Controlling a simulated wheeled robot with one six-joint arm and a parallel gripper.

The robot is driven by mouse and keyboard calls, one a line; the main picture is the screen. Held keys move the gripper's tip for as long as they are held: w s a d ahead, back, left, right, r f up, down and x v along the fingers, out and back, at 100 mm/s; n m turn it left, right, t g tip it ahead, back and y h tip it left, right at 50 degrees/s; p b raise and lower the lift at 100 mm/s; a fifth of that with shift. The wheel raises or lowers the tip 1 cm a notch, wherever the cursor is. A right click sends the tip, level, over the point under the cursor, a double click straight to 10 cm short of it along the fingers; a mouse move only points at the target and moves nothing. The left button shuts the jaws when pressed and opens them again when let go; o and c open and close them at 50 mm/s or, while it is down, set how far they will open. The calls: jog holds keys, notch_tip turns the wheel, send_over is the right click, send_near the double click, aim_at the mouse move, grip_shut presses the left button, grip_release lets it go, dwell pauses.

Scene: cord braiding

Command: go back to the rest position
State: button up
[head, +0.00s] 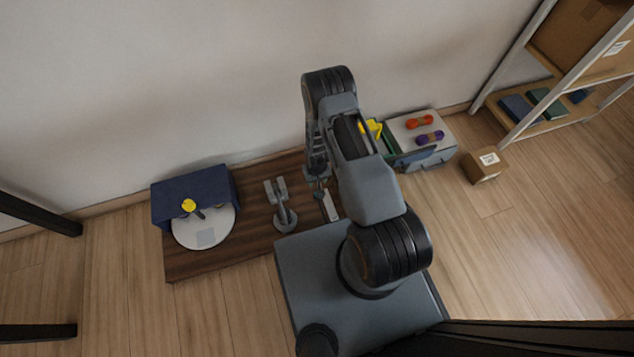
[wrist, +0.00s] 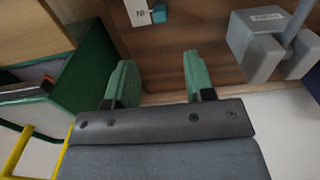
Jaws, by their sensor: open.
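My gripper (wrist: 158,82) is open in the wrist view, with its two green fingertips apart and nothing between them. In the head view my arm reaches over the middle of the dark wooden board (head: 255,235), and the gripper end is mostly hidden behind the arm links. A grey forked stand (head: 283,205) is on the board to the left of the arm; it also shows at the upper right of the wrist view (wrist: 255,45). A white label plate (head: 330,206) with a small teal piece near it lies close below the gripper.
A blue box (head: 190,190) and a white disc (head: 200,230) with a yellow piece (head: 188,205) stand at left. A pale box (head: 440,150) holds orange (head: 419,121) and purple (head: 430,138) bundles. A green-walled bin (wrist: 80,85) is close left of the fingers. A carton (head: 484,166) sits right.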

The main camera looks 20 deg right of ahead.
jog(key=shift+r, duration=0.6)
notch_tip(320, 180, up, 46)
jog(key=w+f+t+p, duration=0.1)
jog(key=w+t+p, duration=0.15)
jog(key=p, duration=1.45)
jog(key=s+r+p, duration=0.5)
jog(key=r, duration=0.6)
jog(key=s+r+p, duration=0.5)
jog(key=r, duration=0.7)
jog(key=s+r+t+p, duration=0.1)
jog(key=s+r+p, duration=0.4)
jog(key=r, duration=0.6)
jog(key=shift+s+a+r+p, duration=0.15)
jog(key=shift+s+r+p, duration=0.25)
jog(key=shift+p, duration=0.2)
jog(key=shift+s+r, duration=0.2)
jog(key=shift+s, duration=0.05)
